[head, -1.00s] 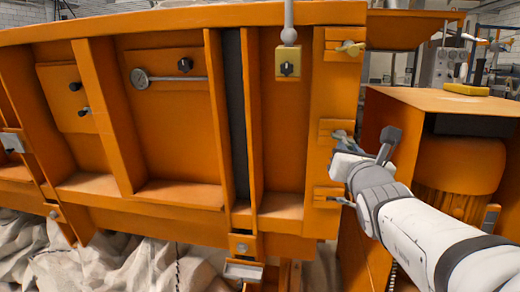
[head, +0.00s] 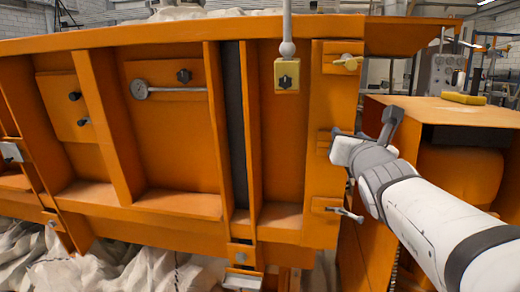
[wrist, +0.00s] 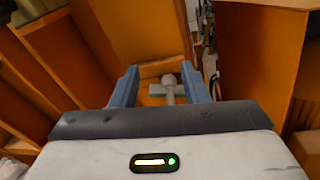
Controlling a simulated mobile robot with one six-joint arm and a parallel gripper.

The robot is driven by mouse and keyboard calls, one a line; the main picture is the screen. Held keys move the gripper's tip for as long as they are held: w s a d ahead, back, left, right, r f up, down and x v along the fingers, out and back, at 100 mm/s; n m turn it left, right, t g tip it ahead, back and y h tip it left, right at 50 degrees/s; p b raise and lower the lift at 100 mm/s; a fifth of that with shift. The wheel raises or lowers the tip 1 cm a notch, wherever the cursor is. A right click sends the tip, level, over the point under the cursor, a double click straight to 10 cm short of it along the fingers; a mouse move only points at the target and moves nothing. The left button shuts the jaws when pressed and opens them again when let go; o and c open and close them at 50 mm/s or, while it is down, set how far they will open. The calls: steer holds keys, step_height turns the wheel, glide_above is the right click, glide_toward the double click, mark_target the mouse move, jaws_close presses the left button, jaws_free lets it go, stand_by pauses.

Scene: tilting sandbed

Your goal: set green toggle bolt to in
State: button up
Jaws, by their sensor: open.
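In the wrist view a toggle bolt (wrist: 168,88) with a pale grey-green cross handle and a rounded knob lies between the two blue-grey fingers of my gripper (wrist: 160,84). The fingers stand open on either side of it; I cannot tell whether they touch it. In the head view my gripper (head: 344,151) is at the middle bolt plate on the orange post and hides that bolt. A yellowish bolt (head: 348,62) is on the plate above, and a grey bolt (head: 345,213) is on the plate below. The colours are hard to tell.
The orange sandbed wall (head: 170,150) has upright ribs and ledges left of my gripper. A yellow box with a dark knob (head: 287,75) hangs on it. An orange cabinet (head: 440,107) with a yellow block (head: 463,98) on top stands close on the right.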

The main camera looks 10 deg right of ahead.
step_height(320, 180, up, 4)
steer(key=shift+r+p, duration=0.25)
steer(key=shift+p, duration=0.35)
steer(key=shift+c, duration=0.4)
